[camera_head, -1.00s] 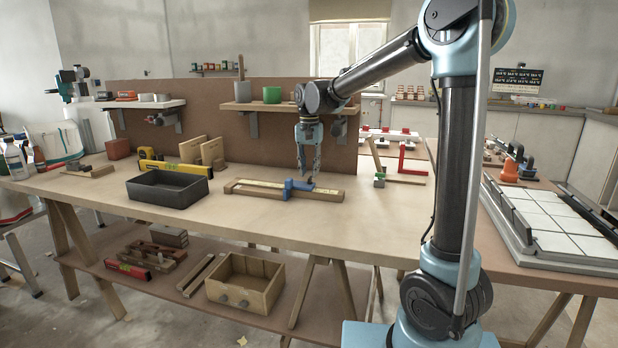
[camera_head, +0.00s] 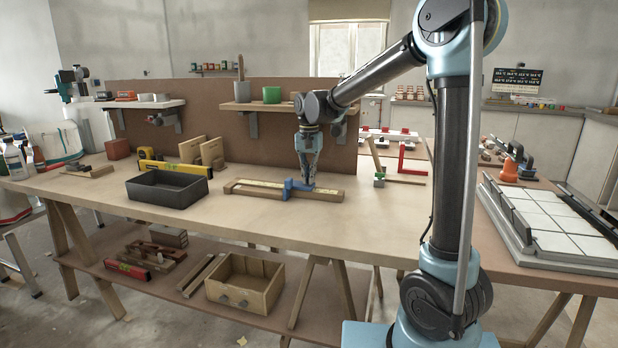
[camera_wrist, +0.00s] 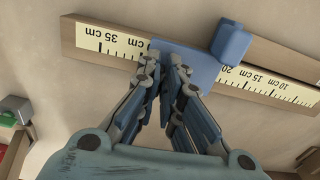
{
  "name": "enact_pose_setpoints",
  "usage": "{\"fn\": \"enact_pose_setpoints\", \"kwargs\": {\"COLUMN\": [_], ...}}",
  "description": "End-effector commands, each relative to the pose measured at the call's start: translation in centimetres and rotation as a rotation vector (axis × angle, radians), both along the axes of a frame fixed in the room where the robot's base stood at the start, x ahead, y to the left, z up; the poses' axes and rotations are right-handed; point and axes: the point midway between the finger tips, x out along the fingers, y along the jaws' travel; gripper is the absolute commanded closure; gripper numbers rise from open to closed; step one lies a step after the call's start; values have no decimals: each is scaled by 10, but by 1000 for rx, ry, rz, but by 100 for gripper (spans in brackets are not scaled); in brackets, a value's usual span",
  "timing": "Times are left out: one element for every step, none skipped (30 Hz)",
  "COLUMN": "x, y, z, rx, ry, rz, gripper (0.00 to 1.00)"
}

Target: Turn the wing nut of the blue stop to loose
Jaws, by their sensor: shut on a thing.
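The blue stop (camera_head: 299,187) sits on a wooden rail with a yellow measuring scale (camera_head: 256,183) on the workbench. In the wrist view the blue stop (camera_wrist: 194,62) straddles the rail between the 35 cm mark and the 20 cm mark, with a raised blue block at its upper right. My gripper (camera_head: 308,184) points down at the right part of the stop. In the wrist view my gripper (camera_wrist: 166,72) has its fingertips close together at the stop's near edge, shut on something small. The fingers hide the wing nut, so its angle cannot be told.
A dark grey tray (camera_head: 168,189) and a yellow level (camera_head: 172,167) lie left of the rail. A small green-and-grey piece (camera_head: 379,180) and a red square (camera_head: 404,158) are to the right. The bench front (camera_head: 270,222) is clear.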

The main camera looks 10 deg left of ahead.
Motion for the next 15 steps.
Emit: {"fn": "enact_pose_setpoints", "kwargs": {"x": [0, 0, 0, 0, 0, 0, 0, 0, 0, 0, 0, 0, 0, 0, 0], "y": [0, 0, 0, 0, 0, 0, 0, 0, 0, 0, -1, -1, -1, -1, -2], "z": [0, 0, 0, 0, 0, 0, 0, 0, 0, 0, 0, 0, 0, 0, 0], "rx": [0, 0, 0, 0, 0, 0, 0, 0, 0, 0, 0, 0, 0, 0, 0], "ry": [0, 0, 0, 0, 0, 0, 0, 0, 0, 0, 0, 0, 0, 0, 0], "rz": [3, 7, 14, 20, 28, 41, 53, 66, 87, 104, 124, 152, 175, 199, 233], "gripper": [100, 100, 100, 100, 100, 100, 100, 100, 100, 100, 100, 100, 100, 100, 100]}}
